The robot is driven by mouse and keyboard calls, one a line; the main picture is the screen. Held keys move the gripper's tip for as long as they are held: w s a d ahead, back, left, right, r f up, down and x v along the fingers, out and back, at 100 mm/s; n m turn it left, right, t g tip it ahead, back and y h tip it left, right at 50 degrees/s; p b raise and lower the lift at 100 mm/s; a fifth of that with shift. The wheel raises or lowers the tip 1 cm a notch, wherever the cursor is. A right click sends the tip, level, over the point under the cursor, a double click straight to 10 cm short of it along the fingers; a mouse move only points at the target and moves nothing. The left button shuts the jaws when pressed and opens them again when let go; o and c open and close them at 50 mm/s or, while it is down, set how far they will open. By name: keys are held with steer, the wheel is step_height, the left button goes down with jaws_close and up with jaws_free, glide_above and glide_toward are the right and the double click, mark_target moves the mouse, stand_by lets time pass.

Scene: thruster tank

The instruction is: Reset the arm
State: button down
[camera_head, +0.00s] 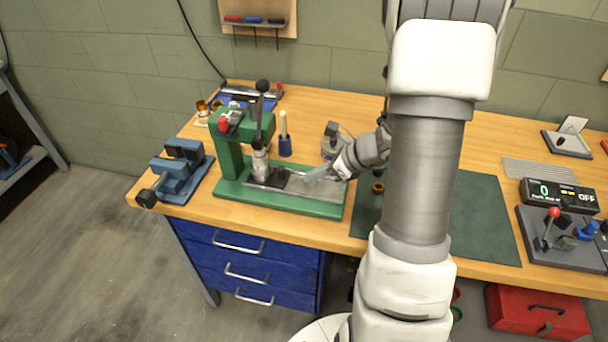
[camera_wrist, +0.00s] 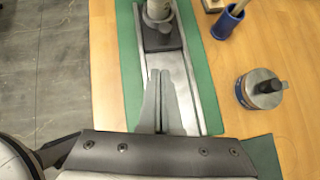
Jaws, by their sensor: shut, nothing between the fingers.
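My arm reaches down over the wooden workbench in the head view, its links covering the middle of the bench. My gripper (camera_head: 322,174) points left, low over the base plate of a green press (camera_head: 232,160). In the wrist view my gripper (camera_wrist: 161,74) has its two fingers together with nothing between them. The fingers lie over the metal strip of the press base (camera_wrist: 185,90), with the press ram (camera_wrist: 158,10) just beyond their tips. I cannot tell whether the fingers touch the base.
A blue vise (camera_head: 180,170) stands left of the press. A blue holder (camera_head: 285,147) with a wooden handle and a round metal pot (camera_wrist: 263,88) stand close to my gripper. A green mat (camera_head: 485,225) and a display box (camera_head: 558,195) are at right. A red toolbox (camera_head: 538,312) sits below.

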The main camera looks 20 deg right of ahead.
steer(key=v, duration=0.8)
steer(key=s+a+r+n+g, duration=0.35)
steer(key=a+r+n, duration=0.45)
steer(key=a+n, duration=0.5)
steer(key=s+a+r+n+t+h+p, duration=0.1)
steer(key=s+r+n+h, duration=0.4)
steer(key=s+n, duration=0.6)
step_height(320, 180, up, 3)
steer(key=a+n+t, duration=0.1)
steer(key=n, duration=0.3)
steer(key=shift+a+h, duration=0.3)
steer(key=shift+f, duration=0.1)
